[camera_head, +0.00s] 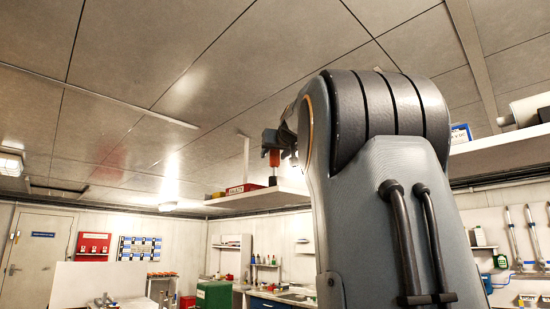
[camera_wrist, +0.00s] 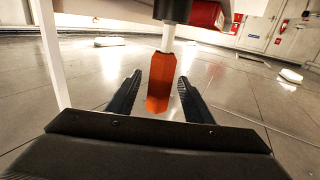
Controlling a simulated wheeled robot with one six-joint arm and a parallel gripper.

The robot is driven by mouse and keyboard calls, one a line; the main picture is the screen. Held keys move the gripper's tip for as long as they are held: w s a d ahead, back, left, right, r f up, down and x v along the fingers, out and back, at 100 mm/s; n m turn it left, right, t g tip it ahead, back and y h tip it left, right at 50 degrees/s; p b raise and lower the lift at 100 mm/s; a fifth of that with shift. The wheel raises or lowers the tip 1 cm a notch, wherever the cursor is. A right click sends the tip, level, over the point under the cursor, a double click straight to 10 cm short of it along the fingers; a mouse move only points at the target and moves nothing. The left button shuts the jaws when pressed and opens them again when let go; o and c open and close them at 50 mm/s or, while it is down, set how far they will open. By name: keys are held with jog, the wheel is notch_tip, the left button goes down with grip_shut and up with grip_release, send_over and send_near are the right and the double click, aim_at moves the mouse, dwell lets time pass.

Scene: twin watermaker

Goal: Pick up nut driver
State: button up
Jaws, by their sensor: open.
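The nut driver has an orange handle (camera_wrist: 161,82) and a pale shaft that runs into a dark holder (camera_wrist: 172,10) at the top of the wrist view. In the head view its orange handle (camera_head: 274,158) shows above a high shelf, upright. My gripper (camera_wrist: 158,84) is open, with one black finger on each side of the handle. In the wrist view, gaps show between the handle and both fingers. In the head view my gripper (camera_head: 280,138) is small and partly hidden behind my arm.
The high shelf (camera_head: 285,199) carries a red bin (camera_head: 243,188) left of the nut driver; a red box (camera_wrist: 207,14) shows beside the holder in the wrist view. A white post (camera_wrist: 50,55) stands at left there. The ceiling (camera_head: 190,80) is overhead. Another shelf (camera_head: 500,149) is at right.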

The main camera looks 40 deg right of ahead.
grip_shut()
jog(key=shift+r, duration=0.1)
